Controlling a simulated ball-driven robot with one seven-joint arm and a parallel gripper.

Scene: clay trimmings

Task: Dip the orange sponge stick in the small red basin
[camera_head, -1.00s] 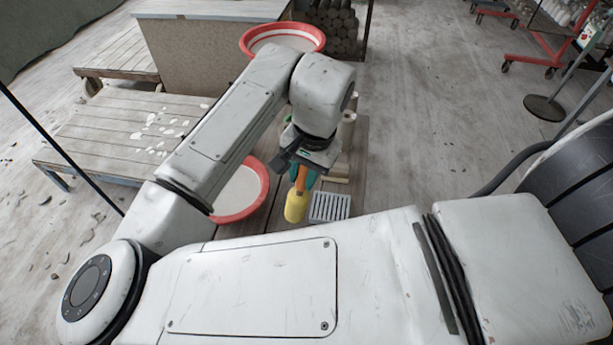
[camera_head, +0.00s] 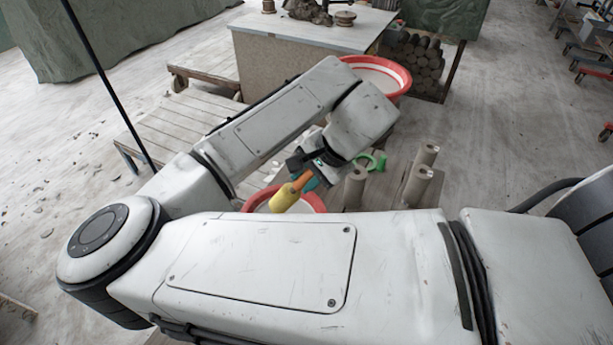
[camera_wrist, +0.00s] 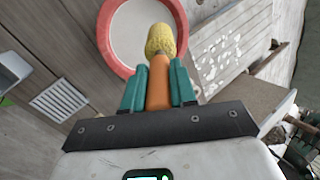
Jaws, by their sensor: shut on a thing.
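My gripper (camera_head: 306,179) is shut on the orange handle of the orange sponge stick (camera_head: 301,181). The teal fingers close on both sides of the handle in the wrist view (camera_wrist: 158,84). The stick's yellow sponge head (camera_head: 283,199) points away from the fingers, tilted down. The small red basin (camera_head: 254,199) has a red rim and pale inside, and is partly hidden by my arm. In the head view the sponge head overlaps the basin. In the wrist view it overlaps the right part of the basin's rim (camera_wrist: 107,45); I cannot tell its height above it.
A larger red-rimmed basin (camera_head: 402,78) stands farther back. Grey clay cylinders (camera_head: 417,182) and a green ring (camera_head: 377,161) are right of the gripper. A slotted grey tray (camera_wrist: 58,101) lies at left in the wrist view. A slatted bench (camera_head: 165,129) stands at left.

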